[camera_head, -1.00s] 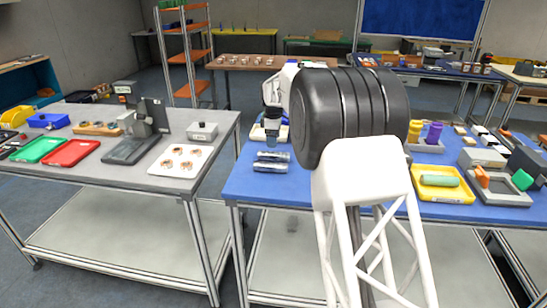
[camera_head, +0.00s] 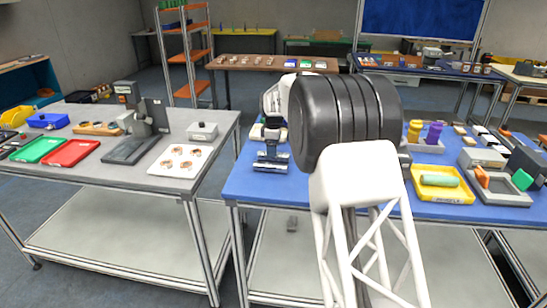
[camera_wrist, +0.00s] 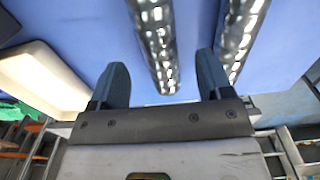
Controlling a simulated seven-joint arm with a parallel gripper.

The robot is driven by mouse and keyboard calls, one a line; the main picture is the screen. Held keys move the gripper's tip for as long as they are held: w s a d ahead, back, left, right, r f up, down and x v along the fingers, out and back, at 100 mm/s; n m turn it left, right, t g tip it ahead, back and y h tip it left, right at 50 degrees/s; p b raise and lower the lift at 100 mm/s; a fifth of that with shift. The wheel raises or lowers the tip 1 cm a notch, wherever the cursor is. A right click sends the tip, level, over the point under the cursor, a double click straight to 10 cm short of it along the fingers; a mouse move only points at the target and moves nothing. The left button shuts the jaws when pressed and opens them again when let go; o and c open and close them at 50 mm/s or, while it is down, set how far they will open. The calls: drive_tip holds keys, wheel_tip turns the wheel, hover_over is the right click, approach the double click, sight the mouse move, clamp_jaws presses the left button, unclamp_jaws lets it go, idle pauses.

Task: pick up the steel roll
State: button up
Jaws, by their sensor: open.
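Two shiny steel rolls lie side by side on the blue table (camera_head: 245,187). In the head view the near roll (camera_head: 270,168) shows under my gripper (camera_head: 271,153), and the far one is mostly hidden. In the wrist view one roll (camera_wrist: 155,35) runs between the two open fingers of my gripper (camera_wrist: 160,78); its end is near the fingertips. The other roll (camera_wrist: 242,35) lies to the right, close to the right finger. My gripper is open and empty. I cannot tell whether a finger touches a roll.
A pale tray (camera_wrist: 45,75) is left of my gripper in the wrist view. On the blue table's right side are a yellow tray (camera_head: 452,196) with a green roll and several other parts. A grey table (camera_head: 70,172) stands to the left. My arm hides the middle of the blue table.

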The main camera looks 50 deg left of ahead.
drive_tip(key=shift+f, duration=1.9)
drive_tip(key=shift+r, duration=0.1)
drive_tip(key=c, duration=1.2)
drive_tip(key=shift+r, duration=0.1)
drive_tip(key=shift+d+r, duration=0.1)
drive_tip(key=shift+r, duration=1.65)
drive_tip(key=shift+s+d+r, duration=0.2)
drive_tip(key=shift+s+d, duration=1.05)
drive_tip(key=shift+d, duration=1.1)
drive_tip(key=shift+s+d+r, duration=0.2)
drive_tip(key=shift+s+d, duration=1.1)
drive_tip(key=shift+d, duration=1)
drive_tip(key=shift+s+d+r, duration=0.2)
drive_tip(key=shift+s+d, duration=1.05)
drive_tip(key=shift+d, duration=1.1)
